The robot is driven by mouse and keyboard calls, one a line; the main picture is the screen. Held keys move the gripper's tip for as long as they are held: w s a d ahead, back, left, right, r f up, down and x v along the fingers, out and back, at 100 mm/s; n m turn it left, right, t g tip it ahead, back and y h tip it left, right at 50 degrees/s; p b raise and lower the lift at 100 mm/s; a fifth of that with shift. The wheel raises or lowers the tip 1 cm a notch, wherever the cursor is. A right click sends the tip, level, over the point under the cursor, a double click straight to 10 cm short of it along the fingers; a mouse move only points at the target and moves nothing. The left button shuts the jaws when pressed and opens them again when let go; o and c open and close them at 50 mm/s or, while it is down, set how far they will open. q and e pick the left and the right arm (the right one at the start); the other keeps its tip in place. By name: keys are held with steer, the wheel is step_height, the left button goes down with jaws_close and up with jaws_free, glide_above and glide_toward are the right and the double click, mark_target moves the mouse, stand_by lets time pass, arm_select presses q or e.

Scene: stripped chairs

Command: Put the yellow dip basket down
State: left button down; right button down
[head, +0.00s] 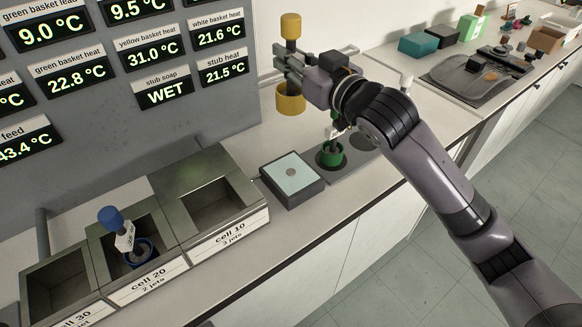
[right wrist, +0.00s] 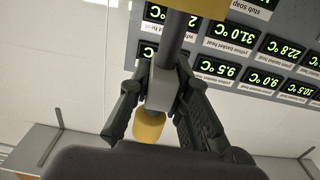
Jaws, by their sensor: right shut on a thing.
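My right gripper (head: 290,64) is shut on the stem of the yellow dip basket (head: 290,99). It holds the basket upright in the air, with the yellow knob above the fingers and the round yellow cup below. In the right wrist view, the fingers (right wrist: 160,88) close on a grey block on the stem. Part of the yellow basket (right wrist: 200,8) shows at the top edge there. My left gripper is not in view.
A green basket (head: 331,156) stands on a grey strip with round spots. A pale-topped square device (head: 290,177) is left of it. A blue basket (head: 137,250) stands in the cell 20 tank; the cell 10 tank (head: 226,228) holds no basket. Display panels cover the wall.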

steer(key=shift+f, duration=0.3)
step_height(320, 180, down, 19)
steer(key=p, duration=0.2)
steer(key=shift+f, duration=0.15)
steer(key=c, duration=1.5)
jaws_free()
